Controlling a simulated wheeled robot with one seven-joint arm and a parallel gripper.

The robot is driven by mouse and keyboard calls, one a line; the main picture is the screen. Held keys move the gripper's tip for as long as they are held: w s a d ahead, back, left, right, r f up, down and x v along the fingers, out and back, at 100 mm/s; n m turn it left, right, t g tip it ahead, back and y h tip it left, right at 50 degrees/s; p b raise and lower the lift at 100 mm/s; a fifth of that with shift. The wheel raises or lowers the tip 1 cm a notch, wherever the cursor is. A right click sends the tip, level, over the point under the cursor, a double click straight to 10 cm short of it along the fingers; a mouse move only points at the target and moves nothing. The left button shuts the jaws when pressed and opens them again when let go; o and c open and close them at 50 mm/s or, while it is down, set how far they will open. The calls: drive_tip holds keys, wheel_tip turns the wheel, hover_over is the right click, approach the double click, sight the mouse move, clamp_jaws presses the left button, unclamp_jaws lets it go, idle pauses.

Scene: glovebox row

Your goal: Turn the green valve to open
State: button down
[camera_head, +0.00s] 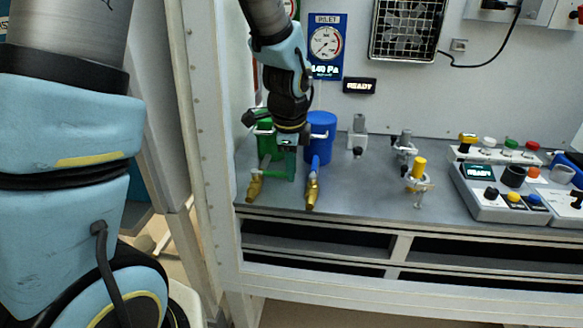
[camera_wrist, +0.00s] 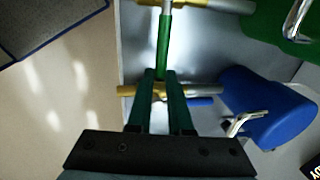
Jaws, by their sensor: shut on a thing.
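The green valve is a brass body (camera_head: 254,188) on the front left of the bench, with a green lever (camera_wrist: 163,48) across its brass pipe. In the wrist view its brass pipe (camera_wrist: 215,5) runs along the top edge. My gripper (camera_wrist: 161,74) is shut on the free end of the green lever, with one teal finger on each side. In the head view my gripper (camera_head: 290,176) points down between the two valves and hides part of the lever.
A green canister (camera_head: 264,127) stands behind this valve. A blue canister (camera_head: 321,125) and a second brass valve (camera_head: 312,190) are close to the right of my gripper. Grey fittings (camera_head: 358,130) and a control panel (camera_head: 490,198) stand further right. The bench's front edge is near.

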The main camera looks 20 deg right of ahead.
drive_tip(key=shift+w+d+n+b, duration=0.15)
drive_tip(key=shift+w+d+n, duration=0.15)
drive_tip(key=shift+w+n, duration=0.35)
drive_tip(key=shift+w+d+n+b, duration=0.15)
drive_tip(key=shift+w+d+n, duration=0.2)
drive_tip(key=shift+n, duration=0.4)
drive_tip(key=w+n+y, duration=0.1)
drive_tip(key=w+n, duration=0.2)
drive_tip(key=shift+d+n, duration=0.1)
drive_tip(key=shift+n, duration=0.3)
drive_tip(key=shift+w+n+y, duration=0.3)
drive_tip(key=shift+w+n, duration=0.65)
drive_tip(key=shift+n, duration=0.25)
drive_tip(key=shift+w+a+n+y, duration=0.15)
drive_tip(key=shift+w+a+n, duration=0.15)
drive_tip(key=shift+w+n, duration=0.35)
drive_tip(key=shift+w+a+n+y, duration=0.15)
drive_tip(key=shift+w+a+n, duration=0.25)
drive_tip(key=shift+n, duration=0.45)
drive_tip(key=shift+w+d, duration=0.1)
drive_tip(key=c, duration=0.8)
unclamp_jaws()
drive_tip(key=shift+c, duration=0.2)
